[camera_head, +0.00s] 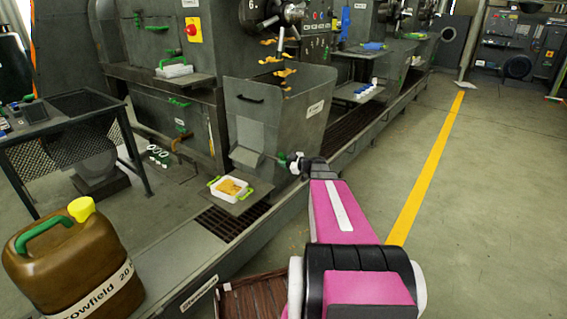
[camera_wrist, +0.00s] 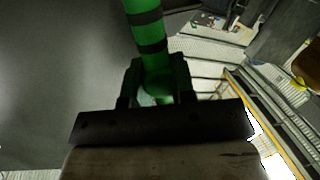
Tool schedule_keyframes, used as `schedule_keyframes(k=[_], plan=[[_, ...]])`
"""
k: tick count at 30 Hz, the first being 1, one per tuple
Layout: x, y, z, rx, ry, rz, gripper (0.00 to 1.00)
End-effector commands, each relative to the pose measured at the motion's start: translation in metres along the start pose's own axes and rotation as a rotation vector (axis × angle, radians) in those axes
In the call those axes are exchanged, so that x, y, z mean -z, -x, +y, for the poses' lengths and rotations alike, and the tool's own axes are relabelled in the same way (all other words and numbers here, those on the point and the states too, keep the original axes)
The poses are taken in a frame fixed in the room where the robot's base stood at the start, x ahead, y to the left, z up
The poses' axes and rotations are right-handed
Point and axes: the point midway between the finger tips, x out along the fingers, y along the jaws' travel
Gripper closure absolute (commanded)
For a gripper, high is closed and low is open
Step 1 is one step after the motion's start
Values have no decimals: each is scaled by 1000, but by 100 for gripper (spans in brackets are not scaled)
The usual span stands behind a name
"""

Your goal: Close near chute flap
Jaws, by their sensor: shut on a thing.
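The near chute (camera_head: 290,115) is a grey metal hopper with a label on its right side. A small light-grey flap (camera_head: 246,156) sits low on its front; I cannot tell how far open it stands. My gripper (camera_head: 287,161) is at the chute's lower right corner, beside the flap. It is shut on a green handle. In the wrist view the handle (camera_wrist: 146,28), green with dark bands, runs up from between my gripper's fingers (camera_wrist: 155,92). Its join to the flap is hidden.
A white tray with green handles (camera_head: 230,188) holds yellow pieces on a plate below the chute. A brown jug (camera_head: 75,262) stands at front left. A mesh-sided table (camera_head: 70,135) is at left. Open floor (camera_head: 490,200) lies to the right.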

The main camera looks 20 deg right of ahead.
Motion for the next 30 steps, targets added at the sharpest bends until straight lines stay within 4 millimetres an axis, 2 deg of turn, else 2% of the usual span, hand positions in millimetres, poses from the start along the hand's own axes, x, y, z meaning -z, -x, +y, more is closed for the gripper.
schedule_keyframes(k=[1, 16, 17, 18, 19, 30], plan=[[1, 1, -5, 11, 11, -2, 100], [0, 1, -6, 9, 28, -6, 100], [1, 1, -6, 9, 28, -6, 70], [1, 1, -6, 10, 28, -6, 57], [0, 1, -5, 9, 27, -6, 53], [0, 6, -3, 2, 26, -6, 53]])
